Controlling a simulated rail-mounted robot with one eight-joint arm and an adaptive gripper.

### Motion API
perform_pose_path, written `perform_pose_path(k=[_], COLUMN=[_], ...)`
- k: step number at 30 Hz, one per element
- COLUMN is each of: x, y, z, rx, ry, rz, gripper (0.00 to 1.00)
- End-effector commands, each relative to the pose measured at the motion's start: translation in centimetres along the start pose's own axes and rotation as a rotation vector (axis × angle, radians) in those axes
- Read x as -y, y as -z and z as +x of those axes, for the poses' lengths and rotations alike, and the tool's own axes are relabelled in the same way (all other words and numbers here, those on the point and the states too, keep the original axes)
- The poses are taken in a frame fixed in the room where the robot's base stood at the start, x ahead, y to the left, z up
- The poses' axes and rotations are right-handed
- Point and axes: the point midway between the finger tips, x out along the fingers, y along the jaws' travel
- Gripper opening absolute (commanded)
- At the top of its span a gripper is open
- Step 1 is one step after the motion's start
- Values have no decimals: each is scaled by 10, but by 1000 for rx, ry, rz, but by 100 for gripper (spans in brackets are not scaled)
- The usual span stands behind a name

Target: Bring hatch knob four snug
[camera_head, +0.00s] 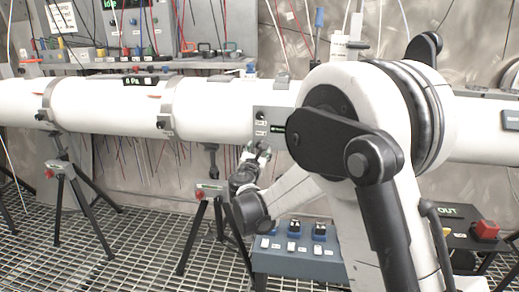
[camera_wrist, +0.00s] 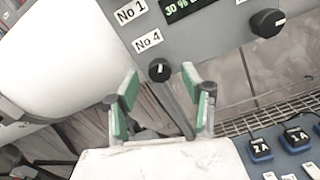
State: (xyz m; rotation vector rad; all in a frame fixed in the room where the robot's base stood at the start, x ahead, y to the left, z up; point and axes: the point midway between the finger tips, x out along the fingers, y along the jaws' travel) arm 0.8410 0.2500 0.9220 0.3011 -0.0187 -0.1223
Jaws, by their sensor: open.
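The knob by the label "No 4" is small, black and round with a white pointer line (camera_wrist: 159,70), on a grey panel (camera_wrist: 215,42) in the wrist view. Its line points roughly upward in that picture. My gripper (camera_wrist: 160,82) is open, with one green-padded finger on each side below the knob. The fingertips frame the knob in the picture; I cannot tell how far away it is, and no contact shows. In the head view my gripper (camera_head: 257,150) is small, just below the grey panel (camera_head: 268,116) on the white pipe, partly hidden by my arm.
A larger black knob (camera_wrist: 268,23) and a green-lit display (camera_wrist: 185,7) reading about 30 % share the panel. A blue-grey box with switches (camera_head: 300,262) stands below right. Tripods (camera_head: 70,175) stand under the pipe (camera_head: 110,105) on the grating floor.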

Motion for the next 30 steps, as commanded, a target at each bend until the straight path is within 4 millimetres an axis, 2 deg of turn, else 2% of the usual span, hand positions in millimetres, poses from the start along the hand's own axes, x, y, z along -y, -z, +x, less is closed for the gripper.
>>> perform_pose_path(k=[6,17,26,30], x=[0,0,0,0], y=[0,0,0,0], z=[20,23,23,23], rx=[0,0,0,0], ry=[0,0,0,0], rz=[0,0,1,3], gripper=[44,42,2,0])
